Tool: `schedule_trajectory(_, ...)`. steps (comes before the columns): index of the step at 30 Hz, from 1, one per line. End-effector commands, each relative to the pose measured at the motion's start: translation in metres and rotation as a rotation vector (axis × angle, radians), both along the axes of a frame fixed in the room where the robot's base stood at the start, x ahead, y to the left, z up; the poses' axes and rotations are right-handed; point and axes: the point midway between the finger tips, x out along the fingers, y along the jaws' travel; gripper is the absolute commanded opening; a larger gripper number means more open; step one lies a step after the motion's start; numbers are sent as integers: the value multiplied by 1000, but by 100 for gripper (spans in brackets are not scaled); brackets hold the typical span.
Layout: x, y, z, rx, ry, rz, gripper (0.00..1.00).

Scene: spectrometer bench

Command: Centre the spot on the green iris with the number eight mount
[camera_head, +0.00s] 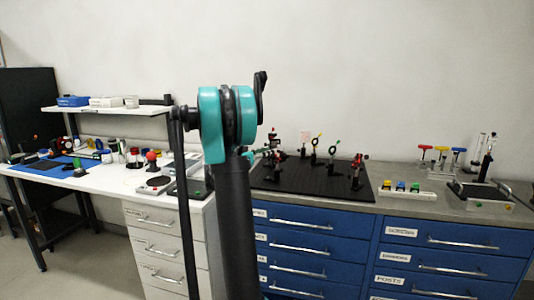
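A black optical breadboard (290,186) lies on the bench right of centre. On it stand a green ring on a post (333,150), which looks like the green iris, and a yellow-green ring on a post (316,142). A red mount (358,160) stands at the board's right side. More small mounts sit at its left, partly hidden by my arm. No number is readable on any mount, and I cannot tell which is number eight. No light spot can be made out. My teal and black arm rises in the middle; my gripper cannot be made out.
Blue drawers (315,247) are below. A white bench (108,178) with a blue mat (60,168) and a shelf (105,110) is at left.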

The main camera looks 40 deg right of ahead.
Motion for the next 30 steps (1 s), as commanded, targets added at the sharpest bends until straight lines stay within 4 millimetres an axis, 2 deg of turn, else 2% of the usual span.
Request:
schedule_trajectory(7, 0, 0, 0, 0, 0, 0, 34)
schedule_trajectory(15, 0, 0, 0, 0, 0, 0, 1)
schedule_trajectory(23, 0, 0, 0, -2, 20, 0, 0)
schedule_trajectory(30, 0, 0, 0, -24, 222, 2, 0)
